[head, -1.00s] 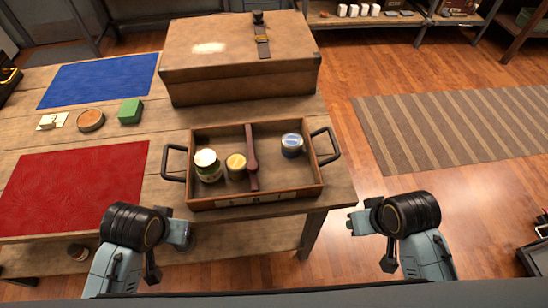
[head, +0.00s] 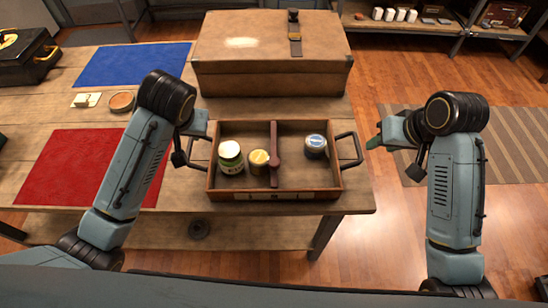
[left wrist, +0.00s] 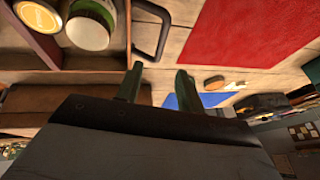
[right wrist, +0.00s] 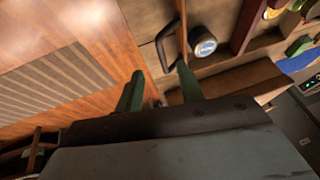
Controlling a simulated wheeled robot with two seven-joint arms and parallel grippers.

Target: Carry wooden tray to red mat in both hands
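The wooden tray (head: 330,194) stands on the table, with a dark handle at each end. It holds two jars with green and yellow labels, a divider, and a blue-grey tin (head: 315,146). The red mat (head: 80,165) lies flat to its left, partly covered by my left arm. My left gripper (head: 196,126) is beside the left handle (head: 199,152); its fingers (left wrist: 157,75) are apart and empty in the left wrist view. My right gripper (head: 376,142) is just right of the right handle (head: 350,150); its fingers (right wrist: 159,70) are apart and empty in the right wrist view.
A large brown chest (head: 272,75) stands right behind the tray. A blue mat (head: 130,63), a small round dish (head: 121,101) and a black case (head: 25,55) are on the table's left part. Open floor and a striped rug (head: 510,140) lie to the right.

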